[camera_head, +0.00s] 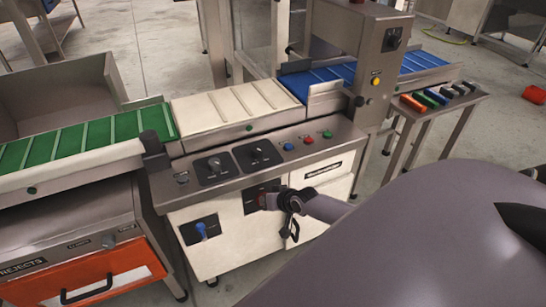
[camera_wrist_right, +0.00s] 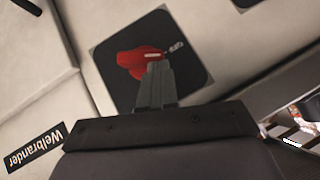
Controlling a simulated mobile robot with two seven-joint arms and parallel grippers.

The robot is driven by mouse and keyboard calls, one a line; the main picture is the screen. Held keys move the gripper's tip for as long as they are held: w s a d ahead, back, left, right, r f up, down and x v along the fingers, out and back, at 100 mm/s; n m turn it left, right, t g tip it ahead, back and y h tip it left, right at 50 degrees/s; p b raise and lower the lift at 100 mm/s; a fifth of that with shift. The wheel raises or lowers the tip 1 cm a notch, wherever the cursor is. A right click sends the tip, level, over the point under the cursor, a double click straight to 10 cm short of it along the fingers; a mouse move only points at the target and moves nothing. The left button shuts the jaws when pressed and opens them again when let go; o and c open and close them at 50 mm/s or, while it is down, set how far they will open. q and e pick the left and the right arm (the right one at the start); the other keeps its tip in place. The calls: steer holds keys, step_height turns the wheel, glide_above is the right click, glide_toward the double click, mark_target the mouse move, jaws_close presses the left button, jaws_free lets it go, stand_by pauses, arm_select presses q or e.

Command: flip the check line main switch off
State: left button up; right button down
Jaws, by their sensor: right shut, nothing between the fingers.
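A red switch handle (camera_wrist_right: 138,62) sits on a black square plate (camera_wrist_right: 196,50) on the pale front of the weigher cabinet. In the head view the plate (camera_head: 252,188) is partly covered by my right gripper (camera_head: 267,201). The right gripper's fingers (camera_wrist_right: 155,82) are shut and empty, with their tips overlapping the red handle's lower edge in the wrist view; I cannot tell whether they touch it. A small light marking beside the handle is too blurred to read. My left gripper is not in view.
A blue-handled switch (camera_head: 202,230) is on another black plate to the left. Above are a control panel with two knobs (camera_head: 215,165) and coloured buttons (camera_head: 308,140). An orange rejects drawer (camera_head: 85,280) stands at lower left. My right arm covers the lower right.

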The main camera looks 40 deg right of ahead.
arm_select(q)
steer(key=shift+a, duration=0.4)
arm_select(e)
steer(key=shift+a, duration=0.2)
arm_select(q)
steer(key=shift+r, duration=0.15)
arm_select(e)
steer(key=shift+w+a, duration=0.1)
steer(key=shift+w+a+f, duration=0.15)
steer(key=shift+a+f, duration=0.15)
steer(key=shift+a, duration=0.2)
stand_by(0.5)
arm_select(q)
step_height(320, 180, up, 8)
steer(key=p, duration=0.8)
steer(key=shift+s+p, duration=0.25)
steer(key=shift+p, duration=0.05)
arm_select(e)
steer(key=s+a+r, duration=0.2)
steer(key=s+r, duration=0.5)
steer(key=r, duration=0.4)
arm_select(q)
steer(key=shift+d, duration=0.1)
